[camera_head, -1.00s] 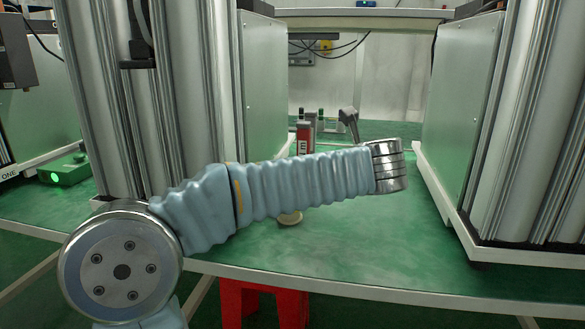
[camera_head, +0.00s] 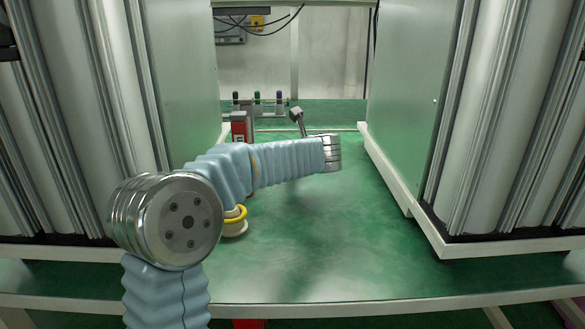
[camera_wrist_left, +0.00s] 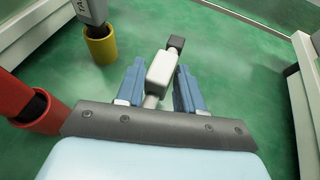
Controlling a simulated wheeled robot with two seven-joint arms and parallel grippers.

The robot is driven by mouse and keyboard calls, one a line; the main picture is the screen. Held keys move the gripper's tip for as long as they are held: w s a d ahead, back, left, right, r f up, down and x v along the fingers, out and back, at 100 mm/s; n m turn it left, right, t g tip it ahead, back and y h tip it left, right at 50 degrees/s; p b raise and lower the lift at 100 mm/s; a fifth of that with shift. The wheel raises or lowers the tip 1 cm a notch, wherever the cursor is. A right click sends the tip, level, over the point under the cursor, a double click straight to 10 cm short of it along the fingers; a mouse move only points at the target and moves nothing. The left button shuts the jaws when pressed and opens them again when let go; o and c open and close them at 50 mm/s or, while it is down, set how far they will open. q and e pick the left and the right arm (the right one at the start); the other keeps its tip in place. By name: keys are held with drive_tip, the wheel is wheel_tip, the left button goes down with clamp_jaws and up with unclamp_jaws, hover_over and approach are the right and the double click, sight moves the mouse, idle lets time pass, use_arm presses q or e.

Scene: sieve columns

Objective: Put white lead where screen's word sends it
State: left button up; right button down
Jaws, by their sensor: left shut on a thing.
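In the left wrist view, my left gripper (camera_wrist_left: 160,68) has its two blue fingers shut on the white lead (camera_wrist_left: 161,72), a pale block-shaped piece with a dark end. It is held over the green surface. No readable screen word is in view. My right gripper is not in view.
Several dark-bodied pieces (camera_head: 257,98) stand at the back. Large metal columns (camera_head: 500,110) flank the table. The green tabletop (camera_head: 330,240) is clear at centre right.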

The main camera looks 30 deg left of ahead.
use_arm(q)
drive_tip(key=shift+w+a+f, duration=0.1)
drive_tip(key=shift+w+f, duration=0.45)
drive_tip(key=shift+f, duration=0.1)
drive_tip(key=shift+w+f+b, duration=0.2)
drive_tip(key=shift+f, duration=0.75)
drive_tip(key=shift+w+f+b, duration=0.15)
drive_tip(key=shift+f, duration=0.8)
drive_tip(key=shift+f, duration=0.1)
drive_tip(key=o, duration=1.1)
drive_tip(key=shift+o, duration=0.2)
